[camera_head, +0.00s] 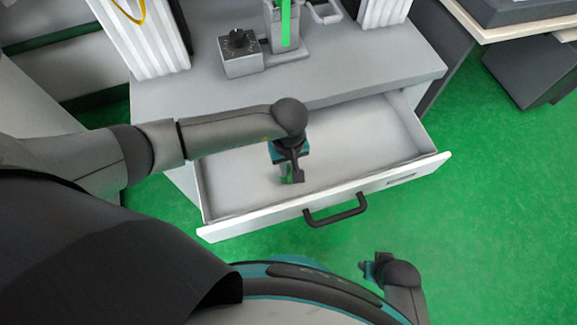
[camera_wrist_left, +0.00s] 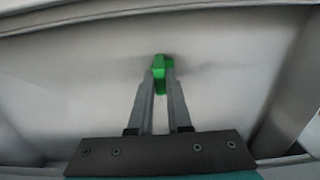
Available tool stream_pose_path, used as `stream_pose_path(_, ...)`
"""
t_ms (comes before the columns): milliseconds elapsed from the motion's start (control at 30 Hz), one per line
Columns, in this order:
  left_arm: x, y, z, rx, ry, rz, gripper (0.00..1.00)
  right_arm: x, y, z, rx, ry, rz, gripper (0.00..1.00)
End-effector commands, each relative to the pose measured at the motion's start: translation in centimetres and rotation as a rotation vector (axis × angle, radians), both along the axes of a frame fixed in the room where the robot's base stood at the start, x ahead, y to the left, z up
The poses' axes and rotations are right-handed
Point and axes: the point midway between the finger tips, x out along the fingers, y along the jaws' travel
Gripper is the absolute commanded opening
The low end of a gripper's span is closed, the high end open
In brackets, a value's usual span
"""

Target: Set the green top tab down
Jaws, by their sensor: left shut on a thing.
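The green top tab (camera_wrist_left: 162,64) is a small bright green piece between the fingertips of my left gripper (camera_wrist_left: 161,72) in the left wrist view. In the head view the left gripper (camera_head: 291,178) points down inside the open drawer (camera_head: 340,195), shut on the tab (camera_head: 286,173), of which only a little green shows. Whether the tab touches the drawer floor, I cannot tell. My right gripper (camera_head: 368,268) shows small at the lower right, outside the drawer; its jaws are unclear.
The drawer is pulled out and otherwise empty, with a dark handle (camera_head: 336,210) in front. On the cabinet top (camera_head: 390,65) stand a grey box with a black knob (camera_head: 240,52) and a tower with a green strip (camera_head: 286,22). Green floor lies around.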

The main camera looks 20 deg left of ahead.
Motion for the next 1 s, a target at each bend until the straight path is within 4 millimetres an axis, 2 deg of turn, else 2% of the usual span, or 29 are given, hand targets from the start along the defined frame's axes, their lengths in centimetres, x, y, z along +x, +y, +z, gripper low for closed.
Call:
stream_pose_path(267,0.01,0.00,-0.26,0.000,0.000,0.000,0.00,0.23,0.18,0.31,0.003,-0.003,0.000,0.50)
stream_pose_path(300,0.00,0.00,-0.25,0.000,0.000,0.000,0.18,0.31,0.24,0.51,0.003,-0.004,0.000,0.50)
stream_pose_path(567,0.00,0.01,-0.20,0.000,0.000,0.000,0.46,0.27,0.22,0.50,0.003,-0.002,-0.001,0.50)
stream_pose_path(933,-0.01,0.00,0.03,0.000,0.000,0.000,0.46,0.27,0.21,0.55,0.004,-0.007,-0.001,0.50)
stream_pose_path(1000,0.04,0.01,0.43,0.000,-0.001,0.000,0.46,-0.13,-0.08,-0.15,0.000,0.001,0.001,0.50)
